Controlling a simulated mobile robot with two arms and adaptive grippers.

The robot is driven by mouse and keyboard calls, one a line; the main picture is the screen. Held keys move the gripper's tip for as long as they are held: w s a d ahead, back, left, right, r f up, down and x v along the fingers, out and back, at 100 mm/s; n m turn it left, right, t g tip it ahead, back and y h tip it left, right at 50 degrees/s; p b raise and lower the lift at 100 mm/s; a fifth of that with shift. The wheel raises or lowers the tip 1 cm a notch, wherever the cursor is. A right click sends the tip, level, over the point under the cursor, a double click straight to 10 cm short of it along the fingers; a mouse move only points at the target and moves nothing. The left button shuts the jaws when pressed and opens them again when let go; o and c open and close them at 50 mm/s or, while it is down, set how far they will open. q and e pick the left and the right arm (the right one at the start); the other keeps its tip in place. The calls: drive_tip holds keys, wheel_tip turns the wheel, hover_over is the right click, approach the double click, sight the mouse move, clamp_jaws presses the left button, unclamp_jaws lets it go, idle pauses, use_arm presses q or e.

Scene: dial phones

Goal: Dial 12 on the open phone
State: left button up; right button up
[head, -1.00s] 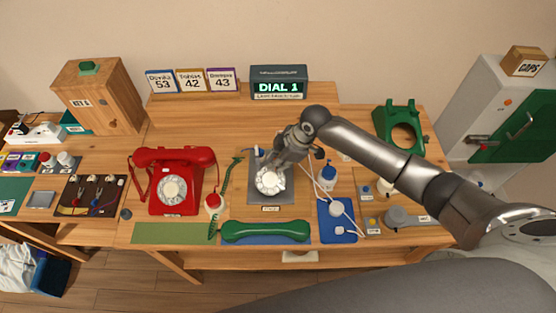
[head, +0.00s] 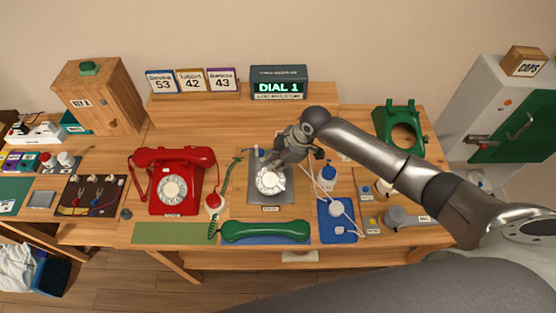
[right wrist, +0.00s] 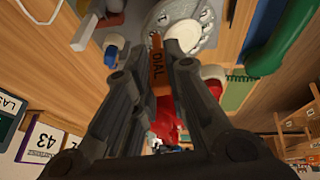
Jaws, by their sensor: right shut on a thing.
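The open phone is a grey plate with a white rotary dial (head: 270,180) in the middle of the table. The dial also shows at the top of the right wrist view (right wrist: 195,22). My right gripper (head: 269,161) is over the upper edge of the dial. In the right wrist view its fingers are shut on an orange stick marked DIAL (right wrist: 158,68), whose end points toward the dial. I cannot tell whether the stick touches the dial. The display (head: 279,84) at the back reads DIAL 1. My left gripper is not in view.
A red rotary phone (head: 188,155) stands to the left. A green handset (head: 265,231) lies in front, a green phone shell (head: 389,118) at the back right. A blue-capped bottle (head: 327,174) and white cable are close to the gripper's right. Number cards (head: 191,80) stand behind.

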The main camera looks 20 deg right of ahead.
drive_tip(key=shift+w+f, duration=0.1)
drive_tip(key=shift+f, duration=0.1)
drive_tip(key=shift+d, duration=0.15)
idle(0.3)
drive_tip(key=shift+s+d+f, duration=0.15)
drive_tip(key=shift+s+d, duration=0.1)
drive_tip(key=shift+s, duration=0.3)
drive_tip(key=shift+p, duration=0.35)
drive_tip(key=shift+s+d+f, duration=0.15)
drive_tip(key=shift+s+f, duration=0.1)
drive_tip(key=shift+s, duration=0.3)
drive_tip(key=shift+s+p, duration=0.1)
drive_tip(key=shift+p, duration=0.25)
